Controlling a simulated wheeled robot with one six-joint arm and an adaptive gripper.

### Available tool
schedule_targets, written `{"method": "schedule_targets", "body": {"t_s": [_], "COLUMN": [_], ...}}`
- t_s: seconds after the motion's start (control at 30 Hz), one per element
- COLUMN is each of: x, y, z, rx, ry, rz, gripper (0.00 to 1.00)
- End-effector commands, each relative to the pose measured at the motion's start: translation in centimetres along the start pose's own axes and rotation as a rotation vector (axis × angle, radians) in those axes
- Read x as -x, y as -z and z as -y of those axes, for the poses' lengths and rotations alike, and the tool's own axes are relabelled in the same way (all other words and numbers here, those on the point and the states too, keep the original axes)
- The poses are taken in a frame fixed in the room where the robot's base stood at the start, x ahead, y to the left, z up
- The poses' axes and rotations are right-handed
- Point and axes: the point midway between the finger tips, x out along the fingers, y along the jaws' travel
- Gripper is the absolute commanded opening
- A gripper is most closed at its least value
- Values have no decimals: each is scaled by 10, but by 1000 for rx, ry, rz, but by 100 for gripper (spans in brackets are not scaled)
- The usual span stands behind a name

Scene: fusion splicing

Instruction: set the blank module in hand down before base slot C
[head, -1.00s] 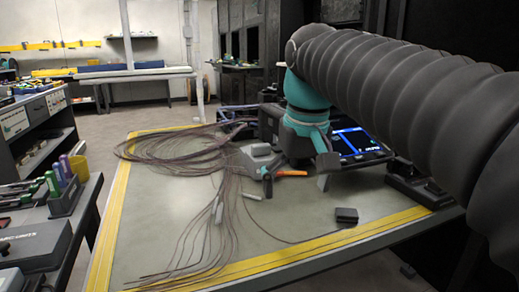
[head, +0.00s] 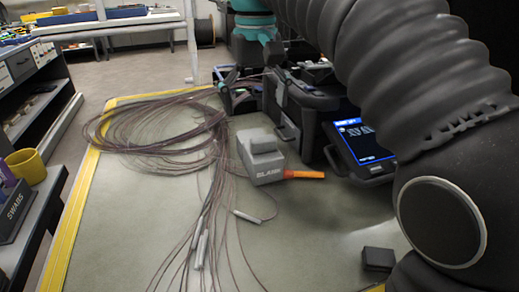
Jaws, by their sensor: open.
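The grey blank module (head: 262,158), a block with a raised top and lettering on its front, stands upright on the mat, apart from my gripper. My gripper (head: 250,72) is behind and above it, at the top of the head view, with its fingers spread and nothing seen between them. The fingers overlap the dark equipment behind, so their exact height is unclear. A dark unit with compartments (head: 240,98) stands behind the module. I cannot make out which part is base slot C.
An orange stick (head: 304,174) lies right of the module. A lit screen (head: 362,143) is further right, with a small black box (head: 378,259) nearer. Looped thin cables (head: 160,135) cover the left of the mat. My arm hides the right side.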

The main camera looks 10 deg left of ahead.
Motion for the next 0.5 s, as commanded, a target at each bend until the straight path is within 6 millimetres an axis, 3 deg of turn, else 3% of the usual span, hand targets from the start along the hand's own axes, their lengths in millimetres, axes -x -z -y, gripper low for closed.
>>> {"method": "schedule_targets", "body": {"t_s": [0.2,0.5], "x": [-36,-58], "y": [-1,0], "z": [0,-3], "rx": [0,-3], "ry": [0,0], "rz": [2,0], "gripper": [94,94]}}
